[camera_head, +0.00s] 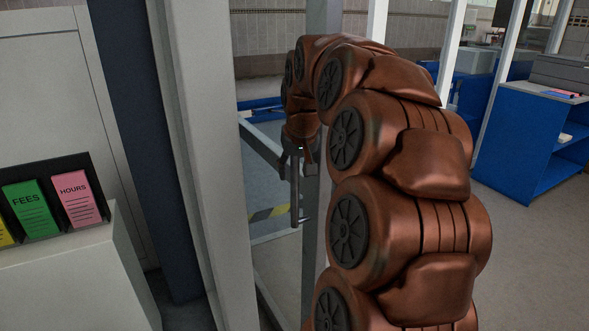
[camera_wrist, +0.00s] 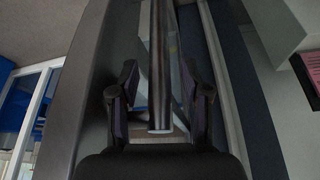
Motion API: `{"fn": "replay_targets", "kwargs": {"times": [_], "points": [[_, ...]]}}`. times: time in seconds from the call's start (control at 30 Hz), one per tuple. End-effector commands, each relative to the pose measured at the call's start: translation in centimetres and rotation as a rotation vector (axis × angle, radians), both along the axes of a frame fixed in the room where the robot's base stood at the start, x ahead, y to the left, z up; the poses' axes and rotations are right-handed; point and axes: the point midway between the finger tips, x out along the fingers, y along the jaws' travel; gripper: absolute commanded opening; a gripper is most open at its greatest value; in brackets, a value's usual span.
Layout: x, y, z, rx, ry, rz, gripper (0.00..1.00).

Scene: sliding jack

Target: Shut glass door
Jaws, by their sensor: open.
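The glass door shows in the head view as a tall grey upright (camera_head: 311,235) beside a clear pane, partly hidden by my arm. A slim vertical handle bar (camera_head: 295,195) hangs just below my gripper (camera_head: 297,152). In the wrist view the bar (camera_wrist: 161,70) runs lengthwise between the two dark fingers of my gripper (camera_wrist: 159,72). The fingers stand apart, one on each side of the bar, with visible gaps. I cannot tell how far ajar the door is.
A pale door post (camera_head: 205,150) stands left of the opening. A counter with a sign holder (camera_head: 50,205) is at the near left. A blue cabinet (camera_head: 525,140) stands at the right, with open floor before it.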

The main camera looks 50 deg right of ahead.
Motion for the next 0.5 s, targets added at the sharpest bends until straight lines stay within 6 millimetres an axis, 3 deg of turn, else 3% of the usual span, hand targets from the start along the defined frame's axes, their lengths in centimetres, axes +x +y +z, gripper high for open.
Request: {"fn": "replay_targets", "kwargs": {"times": [0.4,0.5], "points": [[0.25,-0.15,-0.71,-0.001,-0.002,0.0,0.47],[0.25,-0.15,-0.69,-0.001,-0.002,0.0,0.37]]}}
